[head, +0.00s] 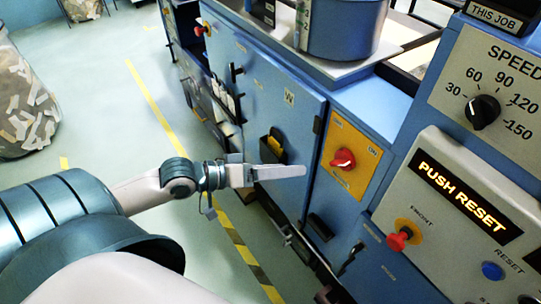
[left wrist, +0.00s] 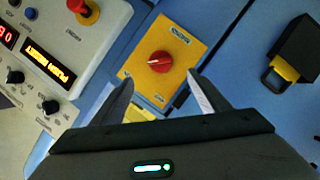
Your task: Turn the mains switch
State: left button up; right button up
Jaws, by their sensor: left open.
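The mains switch is a red rotary knob (head: 343,159) on a yellow plate (head: 361,175), set in the blue machine front in the head view. In the left wrist view the red knob (left wrist: 159,61) sits on its yellow plate (left wrist: 184,45), just beyond the fingertips. My left gripper (head: 303,172) reaches in from the left and points at the knob, a short gap to its left. In the left wrist view the left gripper (left wrist: 161,80) is open, its two fingers apart with nothing between them. My right gripper is not in view.
Right of the switch is a panel with a "PUSH RESET" display (head: 469,189), a red front stop button (head: 404,236), a blue reset button (head: 492,271) and a speed dial (head: 483,112). A black holder with yellow (head: 273,147) is on the cabinet door.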

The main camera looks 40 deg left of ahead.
pick_arm(q)
jog(key=shift+b+v, duration=0.3)
jog(key=shift+v, duration=1.2)
jog(key=shift+f, duration=0.1)
